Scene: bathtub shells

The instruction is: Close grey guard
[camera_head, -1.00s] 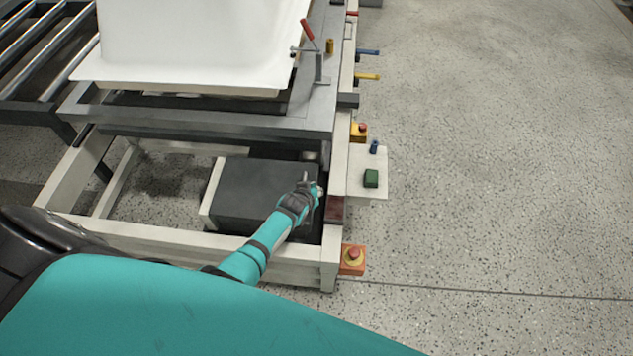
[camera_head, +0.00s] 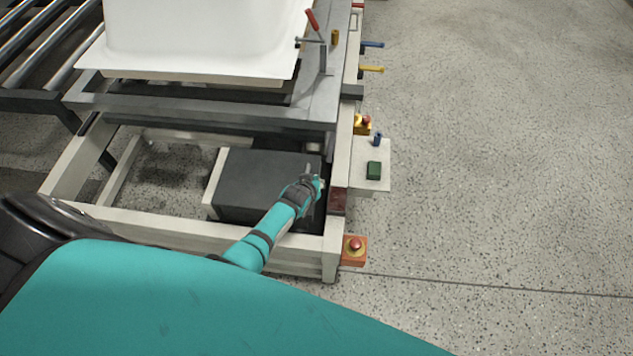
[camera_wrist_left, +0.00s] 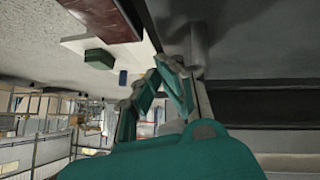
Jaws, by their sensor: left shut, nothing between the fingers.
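A grey frame (camera_head: 200,106) with a flat grey right side surrounds the white tub shell (camera_head: 195,45). Under it is a dark grey box-shaped cover (camera_head: 262,180) in the cream stand. I cannot tell for sure which grey part is the guard. My left gripper (camera_head: 308,170) is shut and empty, above the right end of the dark cover, close to the stand's right post. Contact cannot be made out. In the left wrist view my left gripper (camera_wrist_left: 172,75) is close beneath a grey surface (camera_wrist_left: 255,40). My right gripper is in neither view.
A red-handled clamp (camera_head: 315,35) stands on the frame. Red stop buttons (camera_head: 355,248) and a shelf with a green block (camera_head: 374,170) stick out at the right. Rollers (camera_head: 35,50) lie at the left. The speckled floor (camera_head: 500,150) at right is clear.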

